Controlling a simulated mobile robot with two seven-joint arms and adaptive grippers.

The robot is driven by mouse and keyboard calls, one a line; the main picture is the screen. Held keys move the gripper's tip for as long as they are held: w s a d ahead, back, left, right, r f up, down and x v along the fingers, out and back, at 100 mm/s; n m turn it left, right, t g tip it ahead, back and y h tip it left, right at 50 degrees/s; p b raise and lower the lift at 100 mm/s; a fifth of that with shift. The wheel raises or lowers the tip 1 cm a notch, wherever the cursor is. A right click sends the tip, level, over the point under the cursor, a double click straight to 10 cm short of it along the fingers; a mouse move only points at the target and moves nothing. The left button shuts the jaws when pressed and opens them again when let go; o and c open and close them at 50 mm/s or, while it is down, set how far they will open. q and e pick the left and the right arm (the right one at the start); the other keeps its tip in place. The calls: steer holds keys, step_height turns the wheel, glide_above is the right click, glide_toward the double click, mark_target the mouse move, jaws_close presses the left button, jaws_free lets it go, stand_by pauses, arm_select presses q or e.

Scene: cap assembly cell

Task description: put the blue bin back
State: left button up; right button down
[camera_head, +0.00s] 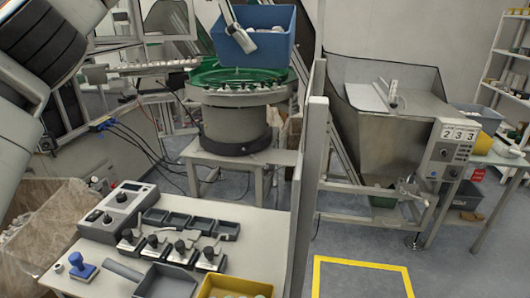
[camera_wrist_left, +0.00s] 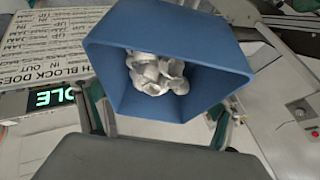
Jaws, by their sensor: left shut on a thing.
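The blue bin (camera_head: 277,50) is held in the air above the green bowl feeder (camera_head: 207,78) in the head view. It looks roughly upright. My left gripper (camera_head: 243,40) is shut on the bin at its near side. The blue bin (camera_wrist_left: 150,105) also fills the middle of the left wrist view, with its open top facing the camera. White caps (camera_wrist_left: 155,74) lie in a small heap inside it. The exact contact of the fingers is partly hidden. My right gripper is in neither view.
A grey post (camera_head: 309,150) stands right of the feeder. A steel hopper machine (camera_head: 400,120) is farther right. The near bench (camera_head: 75,250) carries a control box, small dark trays and a yellow bin (camera_head: 235,286). A yellow square (camera_head: 360,264) marks clear floor.

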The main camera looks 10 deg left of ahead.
arm_select(q)
steer(key=w+f+g+b, duration=0.1)
steer(key=w+f+b, duration=0.35)
steer(key=f, duration=1.15)
steer(key=w+f+n+g+b, duration=0.15)
steer(key=f+b, duration=0.55)
steer(key=f, duration=0.9)
steer(key=w+f+g+b, duration=0.2)
steer(key=w+f+b, duration=0.25)
steer(key=f, duration=1.25)
steer(key=s+d+f, duration=0.1)
steer(key=s, duration=0.5)
steer(key=s+d+f, duration=0.1)
steer(key=s, duration=0.5)
steer(key=s+d+f, duration=0.1)
steer(key=s, duration=0.5)
steer(key=shift+s+d+p, duration=0.25)
steer(key=shift+d+p, duration=0.05)
steer(key=shift+d, duration=0.05)
steer(key=shift+f, duration=0.1)
steer(key=shift+c, duration=0.7)
steer(key=o, duration=1.3)
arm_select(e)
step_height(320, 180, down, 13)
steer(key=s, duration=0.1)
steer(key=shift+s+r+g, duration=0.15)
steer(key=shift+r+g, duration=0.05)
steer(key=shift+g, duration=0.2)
